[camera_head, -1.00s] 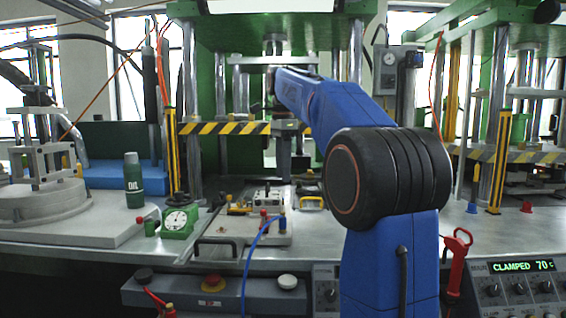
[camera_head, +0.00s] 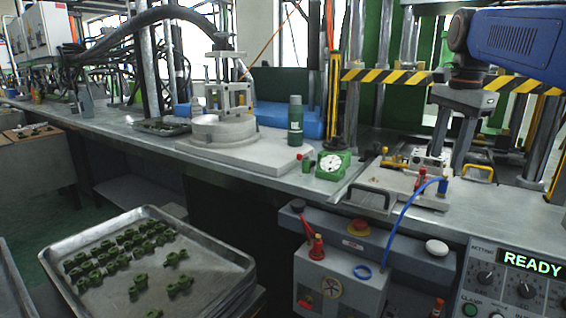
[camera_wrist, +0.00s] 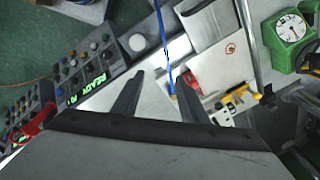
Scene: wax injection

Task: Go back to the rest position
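My gripper (camera_wrist: 160,78) shows in the wrist view with its two dark fingers spread apart and nothing between them. In the head view my gripper (camera_head: 450,152) hangs from the blue arm at the upper right, fingers down, above the clamp fixture plate (camera_head: 405,178). The fixture, with red and blue fittings and yellow handles, also shows below and beyond the fingers in the wrist view (camera_wrist: 222,92). I cannot tell the exact height of the fingertips above it.
A metal tray (camera_head: 222,262) with several green parts stands at the lower left. The control panel display (camera_head: 532,264) reads READY. A green dial gauge (camera_head: 331,165), a dark green bottle (camera_head: 295,122) and a round grey mould (camera_head: 223,130) stand on the bench. A blue hose (camera_head: 402,222) arcs off the fixture.

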